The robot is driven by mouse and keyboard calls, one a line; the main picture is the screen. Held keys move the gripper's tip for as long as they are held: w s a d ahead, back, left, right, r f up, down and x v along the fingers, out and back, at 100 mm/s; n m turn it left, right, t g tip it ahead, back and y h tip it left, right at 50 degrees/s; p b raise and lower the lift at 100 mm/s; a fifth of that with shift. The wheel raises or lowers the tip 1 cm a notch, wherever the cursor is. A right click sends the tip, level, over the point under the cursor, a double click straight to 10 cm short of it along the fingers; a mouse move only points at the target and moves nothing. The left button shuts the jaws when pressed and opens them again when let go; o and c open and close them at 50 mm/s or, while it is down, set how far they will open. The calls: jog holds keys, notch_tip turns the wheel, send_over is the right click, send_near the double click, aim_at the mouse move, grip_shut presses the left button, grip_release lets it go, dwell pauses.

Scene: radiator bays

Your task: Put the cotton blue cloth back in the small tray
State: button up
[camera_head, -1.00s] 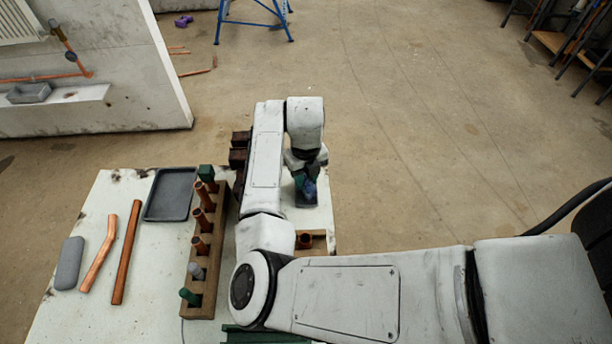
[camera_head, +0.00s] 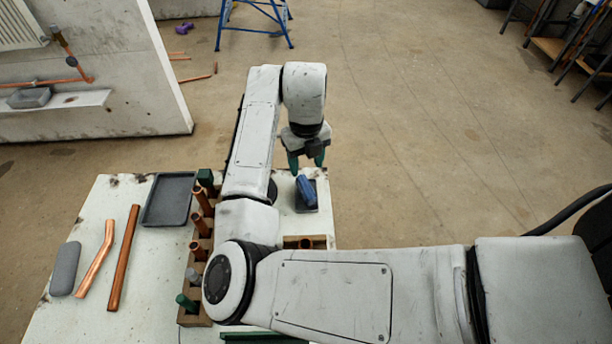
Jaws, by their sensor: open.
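The blue cloth (camera_head: 306,190) lies in the small dark tray (camera_head: 299,206) at the right far end of the white table. It looks bunched up and lies within the tray, leaning towards its left side. My gripper (camera_head: 307,163) is above and just beyond the cloth, with its two green fingers pointing down and apart. Nothing shows between the fingers. The gripper is clear of the cloth, as far as this view shows.
A larger grey tray (camera_head: 168,200) stands empty on the table (camera_head: 146,270). A wooden rack (camera_head: 192,261) holds several upright pipes. Two copper pipes (camera_head: 123,258) and a grey case (camera_head: 65,269) lie at the left. My arm hides part of the table.

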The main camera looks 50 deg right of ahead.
jog(key=shift+r, duration=2.15)
